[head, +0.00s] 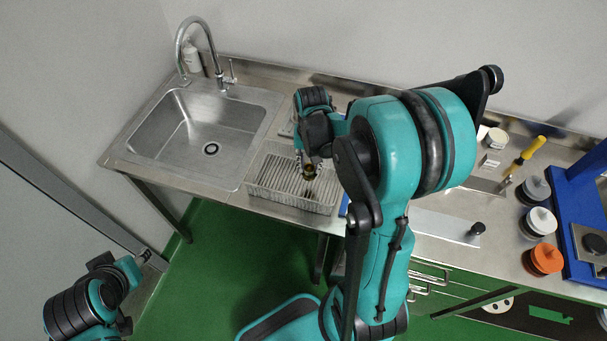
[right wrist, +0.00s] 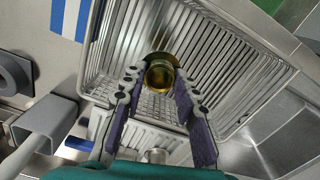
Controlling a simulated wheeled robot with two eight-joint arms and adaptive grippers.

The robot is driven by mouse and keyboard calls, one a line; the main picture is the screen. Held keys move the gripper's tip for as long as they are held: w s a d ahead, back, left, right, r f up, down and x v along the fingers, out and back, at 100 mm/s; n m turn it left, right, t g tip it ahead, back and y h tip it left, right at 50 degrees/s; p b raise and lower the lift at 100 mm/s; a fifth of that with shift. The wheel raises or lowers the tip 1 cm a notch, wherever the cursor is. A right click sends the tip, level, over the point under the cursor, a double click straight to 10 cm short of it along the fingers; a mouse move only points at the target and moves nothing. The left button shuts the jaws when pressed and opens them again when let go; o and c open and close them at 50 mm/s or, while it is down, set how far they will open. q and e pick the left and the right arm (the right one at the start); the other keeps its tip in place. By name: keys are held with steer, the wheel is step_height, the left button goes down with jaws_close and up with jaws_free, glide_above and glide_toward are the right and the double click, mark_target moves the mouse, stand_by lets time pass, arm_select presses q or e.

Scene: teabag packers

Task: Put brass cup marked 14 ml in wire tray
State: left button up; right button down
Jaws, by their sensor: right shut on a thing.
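The brass cup (right wrist: 160,76) is between the fingertips of my right gripper (right wrist: 157,80) in the right wrist view. The gripper is shut on it, and its open mouth shows a golden inside. In the head view the cup (head: 309,169) is a small dark and brass shape at the tip of my right gripper (head: 308,167). It is over the wire tray (head: 262,197); the tray's slatted wall (right wrist: 262,108) also shows around it in the right wrist view. I cannot read any marking. My left gripper (head: 143,257) is far off at lower left, its jaws unclear.
A steel sink (head: 185,150) with a tap (head: 205,50) is left of the tray. On the right are lidded tins (head: 543,258), a yellow-handled tool (head: 530,150) and a blue stand (head: 585,225). My right arm hides the counter's middle.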

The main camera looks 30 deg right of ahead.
mark_target(305, 174)
steer(key=shift+w+a+f, duration=0.4)
steer(key=shift+w+f, duration=0.05)
steer(key=shift+w, duration=0.1)
steer(key=shift+f+b, duration=0.65)
steer(key=shift+f, duration=1.35)
steer(key=shift+f, duration=0.1)
steer(key=c, duration=1.2)
jaws_free()
steer(key=shift+o, duration=0.2)
